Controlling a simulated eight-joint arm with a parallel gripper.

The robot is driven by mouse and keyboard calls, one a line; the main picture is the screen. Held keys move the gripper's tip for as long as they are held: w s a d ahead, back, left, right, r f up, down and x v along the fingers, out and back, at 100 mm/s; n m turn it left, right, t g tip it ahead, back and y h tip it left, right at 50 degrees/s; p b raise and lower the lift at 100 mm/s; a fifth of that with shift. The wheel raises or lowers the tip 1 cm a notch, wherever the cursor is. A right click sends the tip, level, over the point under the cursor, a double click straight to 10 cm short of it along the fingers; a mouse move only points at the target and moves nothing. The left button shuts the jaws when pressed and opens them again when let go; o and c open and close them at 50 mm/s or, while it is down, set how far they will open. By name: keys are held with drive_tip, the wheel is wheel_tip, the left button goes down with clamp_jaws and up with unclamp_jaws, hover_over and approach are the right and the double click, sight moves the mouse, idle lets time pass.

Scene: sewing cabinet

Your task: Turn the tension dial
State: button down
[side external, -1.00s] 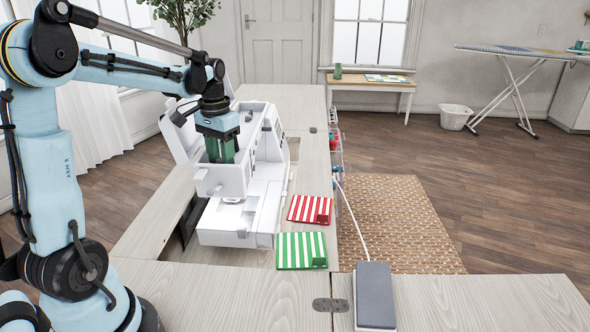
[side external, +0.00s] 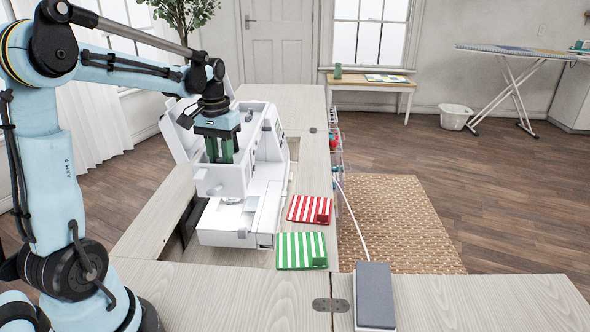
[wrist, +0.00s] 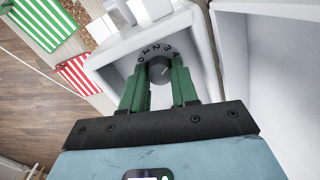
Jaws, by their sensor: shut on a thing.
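The tension dial (wrist: 159,70) is a dark round knob with numbers around its edge, set in the top of the white sewing machine (side external: 262,200). In the wrist view my gripper (wrist: 159,77) has its two green fingers on either side of the dial, shut on it.
A red striped cloth (side external: 309,209) and a green striped cloth (side external: 301,250) lie on the cabinet top (side external: 230,283) to the right of the machine. A grey foot pedal (side external: 374,295) with a white cord lies at the front. The machine's raised lid (side external: 180,128) stands close to my gripper.

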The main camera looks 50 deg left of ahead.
sight(221, 159)
drive_tip(key=shift+n, duration=1.2)
drive_tip(key=c, duration=1.1)
unclamp_jaws()
wheel_tip(221, 159, up, 12)
drive_tip(key=shift+r, duration=0.1)
